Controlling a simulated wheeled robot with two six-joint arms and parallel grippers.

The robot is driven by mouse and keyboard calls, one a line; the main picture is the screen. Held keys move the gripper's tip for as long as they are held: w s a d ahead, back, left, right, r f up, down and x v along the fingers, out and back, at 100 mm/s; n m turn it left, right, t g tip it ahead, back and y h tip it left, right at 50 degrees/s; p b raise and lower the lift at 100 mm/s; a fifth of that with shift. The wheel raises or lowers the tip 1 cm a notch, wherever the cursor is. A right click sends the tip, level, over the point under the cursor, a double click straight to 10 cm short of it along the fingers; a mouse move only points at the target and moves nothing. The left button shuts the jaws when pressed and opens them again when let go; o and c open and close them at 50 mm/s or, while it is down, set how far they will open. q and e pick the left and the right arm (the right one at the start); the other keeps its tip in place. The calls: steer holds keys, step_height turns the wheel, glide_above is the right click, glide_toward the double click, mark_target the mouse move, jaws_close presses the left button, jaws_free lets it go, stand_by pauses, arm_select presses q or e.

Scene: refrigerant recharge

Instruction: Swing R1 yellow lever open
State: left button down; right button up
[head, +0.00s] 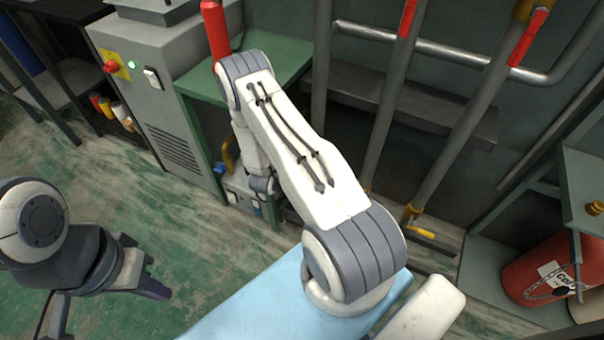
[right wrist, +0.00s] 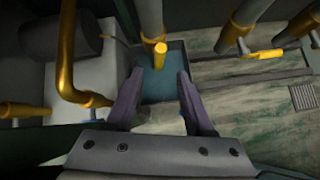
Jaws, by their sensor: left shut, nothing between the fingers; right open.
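In the right wrist view my right gripper (right wrist: 160,76) is open and empty. A yellow lever-like piece (right wrist: 160,54) on a grey pipe shows just beyond and between its fingertips; I see no contact. A second yellow lever (right wrist: 264,54) sticks out sideways from a pipe at the right. In the head view a yellow lever (head: 423,233) sits low on a grey pipe, right of my right arm. I cannot read which lever is R1. My right gripper is mostly hidden behind its own arm there. My left gripper (head: 152,286) is shut and empty over the floor at the lower left.
A thick yellow pipe (right wrist: 66,60) bends close to the left of my right gripper. Tall grey pipes with red handles (head: 528,40) line the back wall. A grey machine cabinet (head: 150,85) and green bench (head: 270,75) stand behind; a red cylinder (head: 535,272) is at right.

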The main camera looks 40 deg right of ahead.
steer(key=shift+a+r, duration=0.1)
steer(key=shift+a, duration=0.05)
steer(key=c, duration=0.7)
steer(key=shift+w+d+b, duration=0.1)
steer(key=shift+d+b, duration=0.2)
steer(key=shift+d, duration=0.05)
jaws_close()
steer(key=d+m+t+y+b, duration=0.2)
steer(key=d+m+b, duration=0.1)
steer(key=d+b, duration=0.1)
steer(key=s+r+m+t+y+b, duration=0.25)
steer(key=s+m+y+b, duration=0.45)
steer(key=s, duration=0.4)
steer(key=w+d+f+b, duration=0.1)
steer(key=w+f+b, duration=0.5)
steer(key=w+f, duration=0.2)
steer(key=shift+w, duration=0.75)
